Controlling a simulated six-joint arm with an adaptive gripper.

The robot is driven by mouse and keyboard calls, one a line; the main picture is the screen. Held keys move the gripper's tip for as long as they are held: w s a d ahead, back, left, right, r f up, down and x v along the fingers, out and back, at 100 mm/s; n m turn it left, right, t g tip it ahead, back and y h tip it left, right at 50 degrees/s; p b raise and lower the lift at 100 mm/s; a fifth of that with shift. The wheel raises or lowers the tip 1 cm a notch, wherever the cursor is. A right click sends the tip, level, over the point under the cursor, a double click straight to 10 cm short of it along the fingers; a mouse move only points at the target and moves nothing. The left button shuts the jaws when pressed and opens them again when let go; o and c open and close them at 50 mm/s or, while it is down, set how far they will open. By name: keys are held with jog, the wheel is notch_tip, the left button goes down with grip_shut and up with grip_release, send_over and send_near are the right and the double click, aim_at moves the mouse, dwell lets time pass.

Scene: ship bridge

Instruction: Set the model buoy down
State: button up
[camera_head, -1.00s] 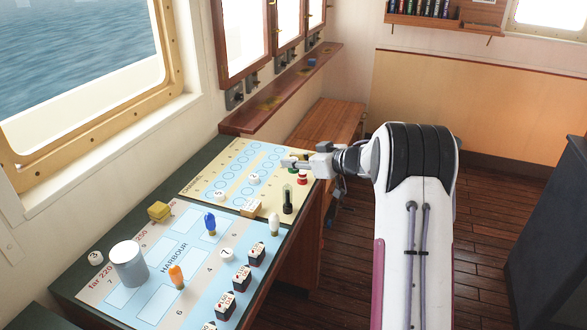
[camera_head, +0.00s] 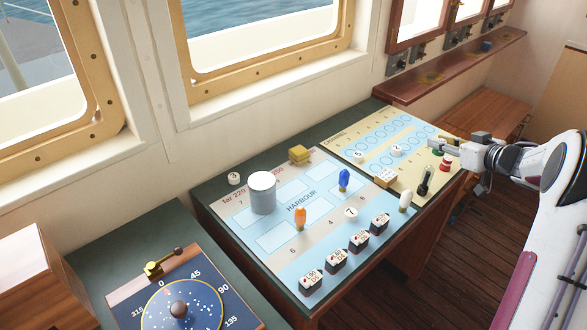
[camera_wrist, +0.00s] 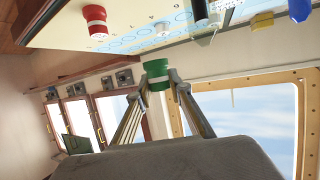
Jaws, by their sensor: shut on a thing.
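My gripper (camera_wrist: 160,80) is shut on a small green buoy with a white band (camera_wrist: 157,68), held between its fingertips in the wrist view. In the head view my gripper (camera_head: 447,142) is over the near right edge of the chart board (camera_head: 410,192), and the green buoy is too small there to make out clearly. A red and white buoy (camera_head: 445,164) stands on the board close below my gripper; it also shows in the wrist view (camera_wrist: 95,22), apart from the held one.
The harbour board (camera_head: 330,240) to the left holds a grey cylinder (camera_head: 263,194), blue and orange pieces and several black-and-white blocks.

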jog(key=w+a+r+n+g+y, duration=0.1)
jog(key=a+n+y, duration=0.1)
jog(key=a, duration=1)
jog(key=w+a+n+g+y, duration=0.1)
jog(key=w+a+y, duration=0.1)
jog(key=a, duration=1.1)
jog(key=n, duration=0.1)
send_over(275, 174)
jog(key=shift+f+g, duration=0.3)
jog(key=shift+f, duration=0.05)
jog(key=shift+w, duration=0.1)
jog(key=shift+f, duration=3.15)
jog(key=shift+f, duration=1.85)
